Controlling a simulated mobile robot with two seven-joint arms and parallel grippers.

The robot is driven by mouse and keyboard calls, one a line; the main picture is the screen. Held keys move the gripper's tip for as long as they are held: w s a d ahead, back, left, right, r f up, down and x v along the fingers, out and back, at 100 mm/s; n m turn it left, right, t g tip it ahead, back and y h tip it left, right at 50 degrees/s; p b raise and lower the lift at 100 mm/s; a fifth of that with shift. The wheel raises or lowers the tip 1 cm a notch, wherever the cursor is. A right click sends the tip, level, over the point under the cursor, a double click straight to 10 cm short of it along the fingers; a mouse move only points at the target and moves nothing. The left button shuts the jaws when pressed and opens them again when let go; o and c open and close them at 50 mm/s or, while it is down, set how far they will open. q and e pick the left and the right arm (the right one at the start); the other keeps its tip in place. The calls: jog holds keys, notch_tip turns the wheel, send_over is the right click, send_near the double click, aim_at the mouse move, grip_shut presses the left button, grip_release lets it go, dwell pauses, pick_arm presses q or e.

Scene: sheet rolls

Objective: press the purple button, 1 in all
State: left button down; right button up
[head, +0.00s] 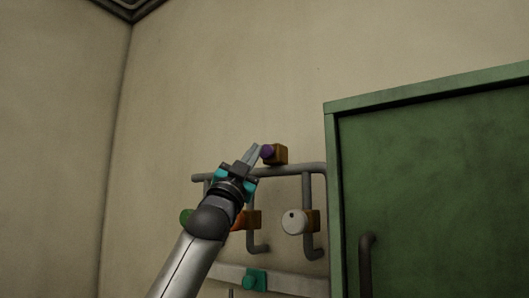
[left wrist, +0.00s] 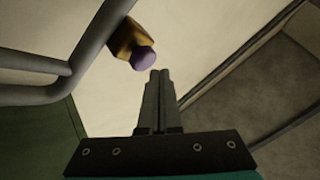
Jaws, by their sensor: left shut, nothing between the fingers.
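The purple button (head: 267,151) sits on a small orange-brown block (head: 281,154) fixed high on the wall, just above a grey pipe. My left gripper (head: 256,148) is shut and empty, with its fingertips close to the left side of the button in the head view. In the left wrist view the purple button (left wrist: 144,59) shows up and to the left of my shut fingertips (left wrist: 159,73), with a small gap in the picture. I cannot tell from these views whether they touch. My right gripper is not in view.
Grey pipes (head: 308,190) run along the wall below the button. A green cabinet (head: 430,180) stands to the right. The wall above and left is bare.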

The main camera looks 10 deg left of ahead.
pick_arm(q)
jog(key=shift+w+d+p, duration=0.2)
jog(key=shift+w+p, duration=0.25)
jog(key=shift+p, duration=0.1)
jog(key=shift+w+d, duration=0.15)
jog(key=shift+w, duration=0.35)
dwell(0.9)
jog(key=shift+s, duration=0.15)
jog(key=shift+s+a+b, duration=0.35)
jog(key=shift+s+b, duration=0.4)
jog(key=shift+b, duration=0.05)
